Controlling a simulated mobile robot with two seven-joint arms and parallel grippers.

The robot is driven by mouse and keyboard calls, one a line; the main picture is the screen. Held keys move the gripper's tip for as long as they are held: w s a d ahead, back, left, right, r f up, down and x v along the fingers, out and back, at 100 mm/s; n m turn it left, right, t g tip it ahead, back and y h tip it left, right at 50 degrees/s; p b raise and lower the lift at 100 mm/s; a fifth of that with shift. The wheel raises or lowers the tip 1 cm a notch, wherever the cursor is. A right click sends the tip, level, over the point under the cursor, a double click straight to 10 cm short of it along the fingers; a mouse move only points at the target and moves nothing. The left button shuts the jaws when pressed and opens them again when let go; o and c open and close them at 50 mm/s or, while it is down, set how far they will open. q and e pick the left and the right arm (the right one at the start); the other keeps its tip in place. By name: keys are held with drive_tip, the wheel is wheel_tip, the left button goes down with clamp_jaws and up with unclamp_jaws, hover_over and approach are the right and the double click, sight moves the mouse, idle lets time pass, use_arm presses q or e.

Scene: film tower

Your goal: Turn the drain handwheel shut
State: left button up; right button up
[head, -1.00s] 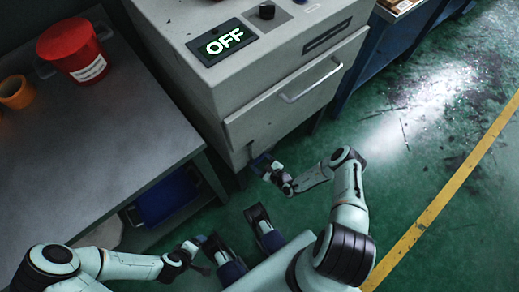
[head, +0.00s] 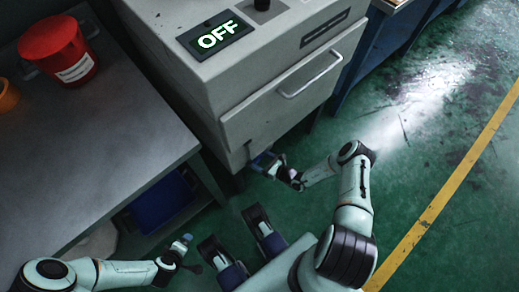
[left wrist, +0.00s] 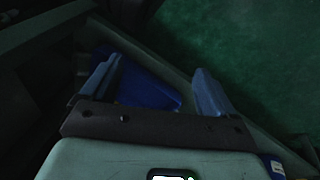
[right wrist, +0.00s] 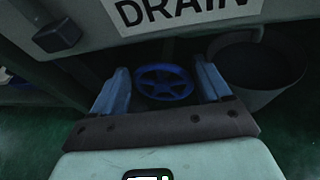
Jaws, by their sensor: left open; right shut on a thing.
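The blue drain handwheel (right wrist: 165,83) shows in the right wrist view under a panel marked DRAIN (right wrist: 185,12). My right gripper (right wrist: 162,88) is shut on the wheel, with a blue finger on each side of its rim. In the head view my right gripper (head: 266,162) is low at the front of the grey machine (head: 250,80), and I cannot make out the wheel there. My left gripper (head: 186,241) is open and empty, low beside the workbench. Its two spread fingers also show in the left wrist view (left wrist: 155,88).
A grey workbench (head: 100,140) stands at the left with a red bucket (head: 60,50) on it and a blue bin (head: 165,203) below. A dark round container (right wrist: 255,75) is right of the wheel. The green floor at the right is clear.

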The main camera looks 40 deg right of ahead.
idle(0.4)
drive_tip(key=o, duration=0.7)
use_arm(q)
drive_tip(key=s+d+r+g+h+p, duration=0.1)
drive_tip(key=s+d+r+p, duration=0.1)
drive_tip(key=s+r+p, duration=0.1)
drive_tip(key=shift+s+d, duration=0.25)
drive_tip(key=shift+s, duration=0.6)
use_arm(e)
drive_tip(key=shift+v, duration=6.7)
use_arm(q)
drive_tip(key=shift+r, duration=0.1)
use_arm(e)
drive_tip(key=shift+o, duration=0.4)
